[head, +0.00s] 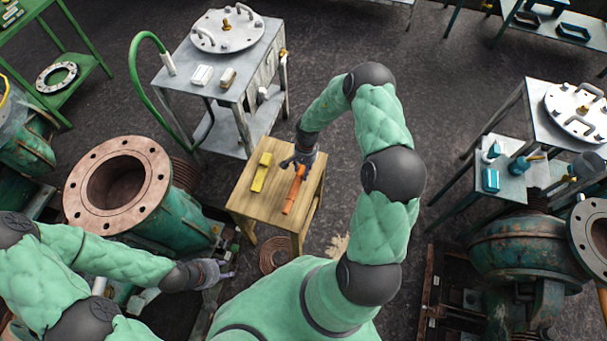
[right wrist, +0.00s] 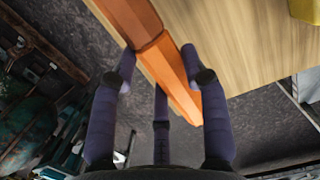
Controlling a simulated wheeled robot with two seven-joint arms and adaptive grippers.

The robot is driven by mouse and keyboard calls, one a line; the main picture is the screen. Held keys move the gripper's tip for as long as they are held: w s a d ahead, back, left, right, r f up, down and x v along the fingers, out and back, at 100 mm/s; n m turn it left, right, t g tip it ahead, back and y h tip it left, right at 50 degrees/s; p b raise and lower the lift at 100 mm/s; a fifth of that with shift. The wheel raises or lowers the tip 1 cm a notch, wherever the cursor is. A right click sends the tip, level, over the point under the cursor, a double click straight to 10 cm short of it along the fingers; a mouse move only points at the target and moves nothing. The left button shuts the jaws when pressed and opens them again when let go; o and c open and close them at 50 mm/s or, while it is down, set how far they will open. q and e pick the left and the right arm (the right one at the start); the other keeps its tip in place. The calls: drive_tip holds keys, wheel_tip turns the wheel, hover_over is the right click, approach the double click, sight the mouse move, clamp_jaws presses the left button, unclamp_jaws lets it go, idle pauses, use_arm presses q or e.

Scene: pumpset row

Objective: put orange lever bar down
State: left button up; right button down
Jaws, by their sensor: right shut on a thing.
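The orange lever bar (head: 293,195) is at the right side of the small wooden table (head: 275,205), roughly in line with its right edge. My right gripper (head: 300,164) is shut on its far end. In the right wrist view the bar (right wrist: 135,18) runs between the fingers (right wrist: 160,62), and part of it overlaps the wooden top's edge. I cannot tell whether it touches the wood or is just above it. My left gripper (head: 226,273) is low at the left, away from the bar, too small to tell its jaws.
A yellow bar (head: 261,172) lies on the wooden table, left of the orange one. A grey metal cart (head: 236,90) stands behind it. A large rusty flanged pipe (head: 118,186) is at the left. Dark floor (head: 440,95) is open at the right back.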

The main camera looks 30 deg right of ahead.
drive_tip(key=shift+w+d+f+b, duration=0.2)
drive_tip(key=shift+w+f, duration=0.2)
drive_tip(key=shift+f, duration=0.1)
drive_tip(key=shift+w+d+f+b, duration=0.15)
drive_tip(key=shift+w+d+f, duration=0.05)
drive_tip(key=shift+w+f, duration=0.2)
wheel_tip(320, 180, down, 3)
drive_tip(key=shift+f+b, duration=0.2)
drive_tip(key=shift+b, duration=0.8)
drive_tip(key=shift+r, duration=0.1)
drive_tip(key=c, duration=0.6)
unclamp_jaws()
drive_tip(key=shift+c, duration=0.2)
